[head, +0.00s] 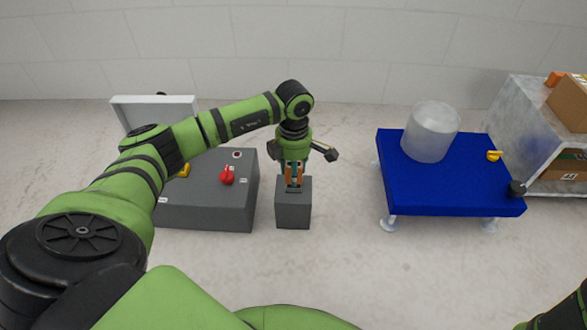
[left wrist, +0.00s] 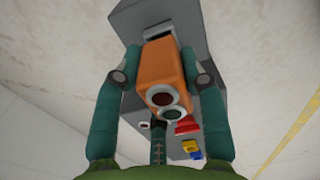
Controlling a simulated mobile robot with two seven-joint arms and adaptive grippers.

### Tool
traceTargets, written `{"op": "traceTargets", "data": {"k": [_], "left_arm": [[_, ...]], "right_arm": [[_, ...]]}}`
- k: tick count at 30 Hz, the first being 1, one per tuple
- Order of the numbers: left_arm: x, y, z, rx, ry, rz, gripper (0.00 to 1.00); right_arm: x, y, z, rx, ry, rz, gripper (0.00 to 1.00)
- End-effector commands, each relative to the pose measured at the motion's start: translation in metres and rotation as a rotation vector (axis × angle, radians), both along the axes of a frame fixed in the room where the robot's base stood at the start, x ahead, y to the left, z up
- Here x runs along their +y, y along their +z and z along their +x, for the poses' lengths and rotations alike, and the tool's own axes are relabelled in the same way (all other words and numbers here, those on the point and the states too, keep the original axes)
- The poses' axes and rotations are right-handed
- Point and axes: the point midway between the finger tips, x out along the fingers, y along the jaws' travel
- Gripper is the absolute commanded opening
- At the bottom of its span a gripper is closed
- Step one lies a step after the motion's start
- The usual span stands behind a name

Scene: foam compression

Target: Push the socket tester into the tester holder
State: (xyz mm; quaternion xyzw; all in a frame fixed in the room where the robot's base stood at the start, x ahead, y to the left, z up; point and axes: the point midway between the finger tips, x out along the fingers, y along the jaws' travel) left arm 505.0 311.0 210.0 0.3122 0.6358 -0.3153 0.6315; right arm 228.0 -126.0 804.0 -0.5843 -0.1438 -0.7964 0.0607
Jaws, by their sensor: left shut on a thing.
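The socket tester is an orange block with round ends on its near face; in the left wrist view (left wrist: 163,75) it sits between two teal fingers. My left gripper (head: 294,184) points down and is shut on the tester. The tester holder (head: 293,212) is a grey upright block on the floor directly below the gripper. In the left wrist view the holder (left wrist: 190,18) lies beyond the tester, with a dark slot opening at the tester's far end. I cannot tell whether the tester's tip is inside the slot. My right gripper is not in view.
A grey control box (head: 205,205) with a red knob (head: 227,175) stands close left of the holder. A blue table (head: 440,190) bearing a translucent cylinder (head: 431,132) stands to the right. A shelf with boxes is at far right. Floor between holder and table is clear.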

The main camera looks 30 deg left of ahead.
Motion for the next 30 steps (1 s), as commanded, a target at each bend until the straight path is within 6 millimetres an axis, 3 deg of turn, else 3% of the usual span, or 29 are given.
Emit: {"op": "traceTargets", "data": {"k": [23,24,25,30], "left_arm": [[0.0,-0.017,0.0,0.001,-0.001,0.0,0.0],[0.0,-0.016,0.0,0.001,-0.001,0.001,0.57],[0.0,-0.016,0.0,0.001,-0.001,0.001,0.69],[0.0,-0.016,0.0,0.001,0.0,0.0,0.69]], "right_arm": [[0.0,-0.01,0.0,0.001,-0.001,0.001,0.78],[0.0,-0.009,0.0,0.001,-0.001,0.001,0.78],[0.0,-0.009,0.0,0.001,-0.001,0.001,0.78],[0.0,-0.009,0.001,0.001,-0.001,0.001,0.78]]}}
